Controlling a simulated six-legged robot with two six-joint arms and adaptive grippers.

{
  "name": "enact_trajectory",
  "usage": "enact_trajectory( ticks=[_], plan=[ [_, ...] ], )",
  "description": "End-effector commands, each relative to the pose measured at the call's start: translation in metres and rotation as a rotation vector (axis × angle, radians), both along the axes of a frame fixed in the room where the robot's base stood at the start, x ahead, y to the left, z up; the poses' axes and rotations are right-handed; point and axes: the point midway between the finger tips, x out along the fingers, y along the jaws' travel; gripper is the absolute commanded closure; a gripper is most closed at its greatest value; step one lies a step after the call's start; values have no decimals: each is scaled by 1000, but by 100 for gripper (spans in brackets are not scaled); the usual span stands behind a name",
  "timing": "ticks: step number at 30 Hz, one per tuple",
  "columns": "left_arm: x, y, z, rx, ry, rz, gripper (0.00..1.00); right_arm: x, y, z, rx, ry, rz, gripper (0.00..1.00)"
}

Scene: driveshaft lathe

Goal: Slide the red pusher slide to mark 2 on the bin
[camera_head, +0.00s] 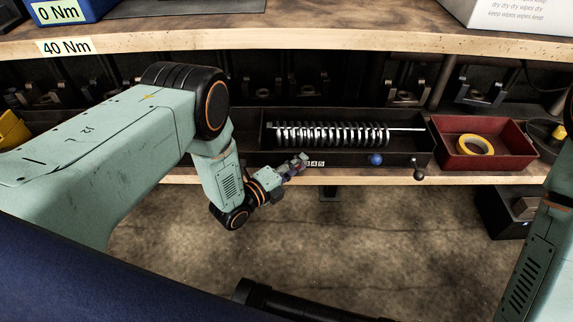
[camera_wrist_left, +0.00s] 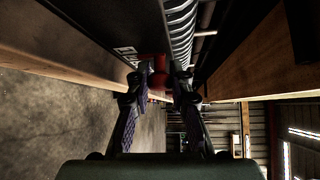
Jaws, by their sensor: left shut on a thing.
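The bin (camera_head: 345,156) is a long black tray on the wooden shelf, holding a row of shiny metal rings or coils (camera_head: 330,134) along a rod. Number marks (camera_head: 315,163) on its front edge show about 3, 4 and 5. My left gripper (camera_head: 299,162) is at the bin's front edge, just left of these marks, and hides any lower numbers. In the left wrist view, its fingers (camera_wrist_left: 158,84) are shut on the red pusher slide (camera_wrist_left: 154,72) beside the bin wall. The slide's exact mark cannot be read. My right gripper is out of view.
A blue knob (camera_head: 375,159) and a black ball-ended lever (camera_head: 418,174) sit at the bin's front right. A red tray (camera_head: 510,160) with a yellow tape roll (camera_head: 474,145) stands to the right. An upper wooden shelf (camera_head: 300,42) overhangs the bin.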

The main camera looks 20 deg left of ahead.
Motion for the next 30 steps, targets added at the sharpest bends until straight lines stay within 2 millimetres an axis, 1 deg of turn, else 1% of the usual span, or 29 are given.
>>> enact_trajectory(
  ticks=[1,2,9,10,18,26,30],
  plan=[
    [2,-7,0,0,-2,-3,100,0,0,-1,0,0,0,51],
    [2,-9,0,0,-2,-2,100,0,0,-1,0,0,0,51],
    [2,-8,0,0,-1,0,100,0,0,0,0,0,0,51],
    [2,-8,0,0,-1,0,79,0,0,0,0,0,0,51],
    [2,-8,0,0,-1,0,56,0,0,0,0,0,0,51],
    [2,-8,0,0,0,0,55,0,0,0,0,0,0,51],
    [-4,-5,0,0,2,1,55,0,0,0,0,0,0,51]
  ],
)
